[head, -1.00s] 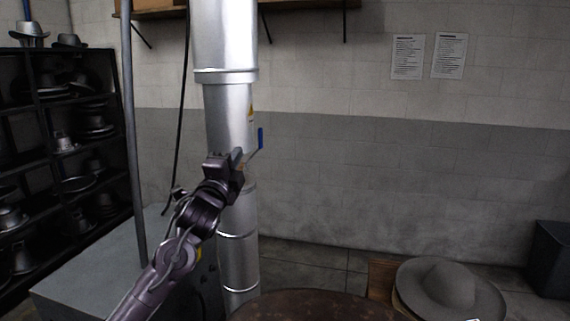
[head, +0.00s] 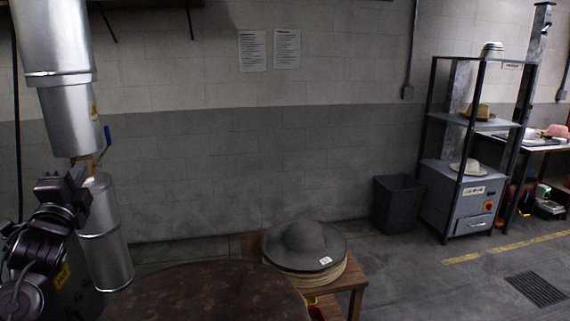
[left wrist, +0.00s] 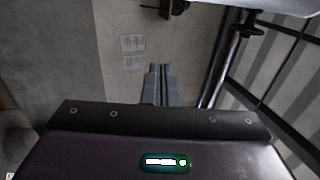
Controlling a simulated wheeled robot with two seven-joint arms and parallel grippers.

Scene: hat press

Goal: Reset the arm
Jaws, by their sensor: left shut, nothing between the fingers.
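My left gripper (head: 78,180) shows at the left edge of the head view, in front of the silver pipe (head: 68,118). It is shut and empty. In the left wrist view its two fingers (left wrist: 160,82) lie side by side and point towards a wall with posted sheets. A blue valve handle (head: 107,137) stands out from the right side of the pipe, a little above and to the right of the gripper. They look apart in the head view, though depth is hard to judge. My right gripper is in neither view.
A round brown tabletop (head: 205,296) is in front. A dark bin (head: 397,203) and a metal rack (head: 462,195) stand further right. Open floor lies at the right.

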